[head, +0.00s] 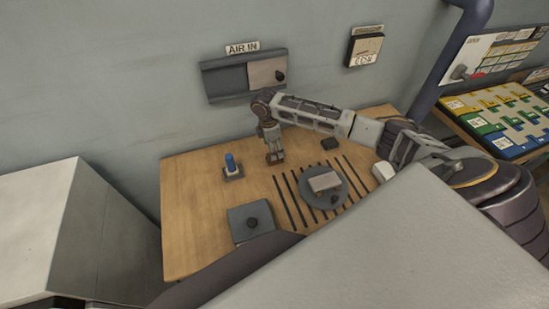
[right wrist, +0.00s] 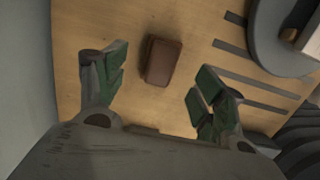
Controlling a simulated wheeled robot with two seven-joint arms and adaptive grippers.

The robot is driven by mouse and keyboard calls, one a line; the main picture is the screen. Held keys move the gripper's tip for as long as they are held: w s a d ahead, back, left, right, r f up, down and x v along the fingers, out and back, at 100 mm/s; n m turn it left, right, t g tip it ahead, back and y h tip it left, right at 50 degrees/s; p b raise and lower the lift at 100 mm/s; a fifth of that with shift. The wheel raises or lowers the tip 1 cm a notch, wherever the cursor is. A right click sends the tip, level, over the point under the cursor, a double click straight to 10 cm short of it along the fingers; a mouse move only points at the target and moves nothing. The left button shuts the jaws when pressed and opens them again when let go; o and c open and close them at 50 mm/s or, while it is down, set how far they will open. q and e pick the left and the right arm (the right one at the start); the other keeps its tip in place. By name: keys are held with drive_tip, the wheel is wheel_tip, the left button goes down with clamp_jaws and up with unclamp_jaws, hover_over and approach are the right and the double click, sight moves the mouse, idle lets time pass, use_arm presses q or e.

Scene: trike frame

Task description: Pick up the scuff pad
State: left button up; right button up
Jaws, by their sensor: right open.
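The scuff pad appears to be the reddish-brown block (right wrist: 162,60) lying flat on the wooden table in the right wrist view. It lies beyond and between the spread green-padded fingers of my right gripper (right wrist: 158,88), with no finger touching it. In the head view my right gripper (head: 274,157) points down over the back part of the table, left of the round plate. It is open and empty. A small dark block (head: 330,143) lies at the back of the table; I cannot tell whether it is the same pad. My left gripper is out of view.
The wooden table (head: 195,205) has dark slots and a grey round plate (head: 311,197) bearing a pale block. The wall and AIR IN panel (head: 225,80) are close behind.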

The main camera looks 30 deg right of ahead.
drive_tip(key=shift+s+f, duration=0.1)
drive_tip(key=shift+f, duration=0.8)
drive_tip(key=shift+d+f+p, duration=0.1)
drive_tip(key=shift+f+p, duration=0.25)
drive_tip(key=shift+f, duration=1.35)
drive_tip(key=c, duration=1.1)
drive_tip(key=shift+r+b, duration=0.3)
drive_tip(key=shift+r, duration=4.7)
